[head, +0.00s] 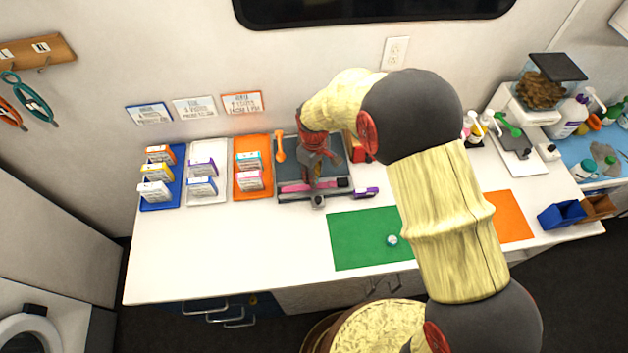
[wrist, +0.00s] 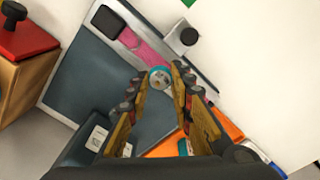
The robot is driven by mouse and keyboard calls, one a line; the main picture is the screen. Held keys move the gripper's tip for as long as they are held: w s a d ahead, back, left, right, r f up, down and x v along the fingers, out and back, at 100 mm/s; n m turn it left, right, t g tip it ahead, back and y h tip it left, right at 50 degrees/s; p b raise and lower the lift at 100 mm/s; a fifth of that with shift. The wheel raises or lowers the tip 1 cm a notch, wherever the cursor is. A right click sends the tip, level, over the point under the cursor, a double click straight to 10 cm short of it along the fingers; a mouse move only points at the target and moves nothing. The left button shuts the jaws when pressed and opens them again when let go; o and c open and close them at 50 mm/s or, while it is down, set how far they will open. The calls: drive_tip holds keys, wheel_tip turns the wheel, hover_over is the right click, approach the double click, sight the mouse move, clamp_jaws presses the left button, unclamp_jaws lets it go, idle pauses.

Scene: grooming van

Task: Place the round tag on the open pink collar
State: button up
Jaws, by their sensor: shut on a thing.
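The pink collar (head: 295,187) lies along the front of a grey tray (head: 342,195), partly hidden by my gripper in the head view. In the wrist view the collar (wrist: 142,45) is a pink strip between a dark square block and a small metal clamp. The round tag (wrist: 160,78), silvery with a teal rim, is between the fingertips of my gripper (wrist: 158,80), which is shut on it. The tag overlaps the collar's near end in this view; I cannot tell whether they touch. In the head view my gripper (head: 316,178) points down over the tray and hides the tag.
A green mat (head: 350,240) holds a small round white-and-teal thing (head: 391,241). A purple-ended item (head: 366,193) lies right of the tray. Blue, white and orange trays with small boxes stand left. An orange tool (head: 279,148) lies on the tray. The front left counter is clear.

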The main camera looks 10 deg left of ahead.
drive_tip(key=shift+f, duration=1.4)
drive_tip(key=shift+f, duration=0.1)
drive_tip(key=o, duration=0.8)
wheel_tip(320, 180, up, 12)
drive_tip(key=shift+r, duration=0.15)
